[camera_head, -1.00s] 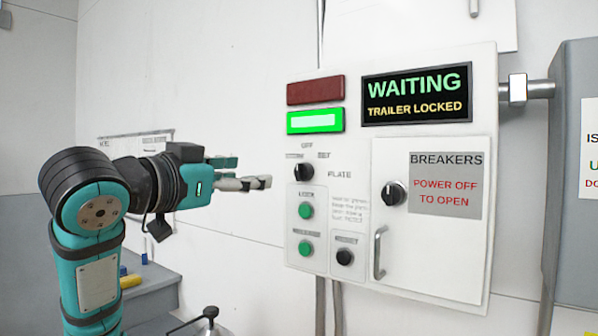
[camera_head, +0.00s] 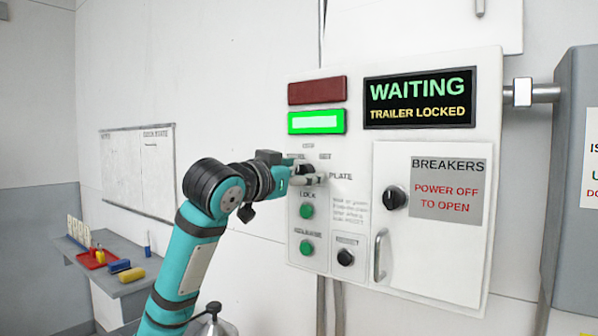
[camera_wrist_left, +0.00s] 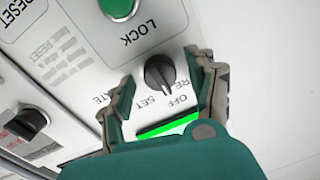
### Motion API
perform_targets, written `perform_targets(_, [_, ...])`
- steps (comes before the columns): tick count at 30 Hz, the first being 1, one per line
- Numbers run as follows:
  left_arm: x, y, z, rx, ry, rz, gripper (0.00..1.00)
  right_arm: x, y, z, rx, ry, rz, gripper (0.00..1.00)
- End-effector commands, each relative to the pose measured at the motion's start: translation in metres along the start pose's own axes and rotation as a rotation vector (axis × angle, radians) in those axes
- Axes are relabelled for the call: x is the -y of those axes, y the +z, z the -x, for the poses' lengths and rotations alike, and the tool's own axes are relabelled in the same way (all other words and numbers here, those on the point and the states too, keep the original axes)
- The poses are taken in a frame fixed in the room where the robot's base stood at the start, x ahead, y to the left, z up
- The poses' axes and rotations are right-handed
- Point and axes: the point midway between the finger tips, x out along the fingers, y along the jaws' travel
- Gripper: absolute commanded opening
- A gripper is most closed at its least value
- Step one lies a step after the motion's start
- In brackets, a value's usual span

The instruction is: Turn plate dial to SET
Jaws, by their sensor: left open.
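The plate dial (camera_wrist_left: 160,73) is a black knob on the white control panel, with OFF, SET and PLATE lettering around it. The wrist view shows it upside down, its ridge pointing roughly toward OFF. My left gripper (camera_wrist_left: 165,70) is open, with one finger on each side of the dial; I cannot tell whether either finger touches it. In the head view my left gripper (camera_head: 314,178) is at the panel and partly covers the dial (camera_head: 305,168). My right gripper is not in view.
The green LOCK button (camera_head: 306,211), green release button (camera_head: 306,248) and black reset knob (camera_head: 345,257) sit below the dial. A breaker door (camera_head: 430,250) with its own black knob (camera_head: 394,197) is to the right. The display (camera_head: 419,98) reads WAITING, TRAILER LOCKED. A green lamp (camera_head: 316,122) is lit.

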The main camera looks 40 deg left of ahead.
Motion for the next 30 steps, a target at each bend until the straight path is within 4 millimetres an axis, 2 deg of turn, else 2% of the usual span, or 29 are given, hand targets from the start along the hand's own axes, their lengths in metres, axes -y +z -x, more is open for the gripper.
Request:
perform_targets(5, [-0.0001, 0.0003, 0.0, 0.0, 0.0, 0.0, 0.58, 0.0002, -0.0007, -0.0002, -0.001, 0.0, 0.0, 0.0])
perform_targets(18, [0.0, 0.0001, 0.0004, 0.0, 0.0, 0.0, 0.03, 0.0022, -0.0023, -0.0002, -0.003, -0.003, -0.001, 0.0])
perform_targets(30, [0.0006, -0.0001, 0.0004, -0.004, -0.003, -0.087, 0.03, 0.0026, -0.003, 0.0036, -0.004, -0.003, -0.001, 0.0])
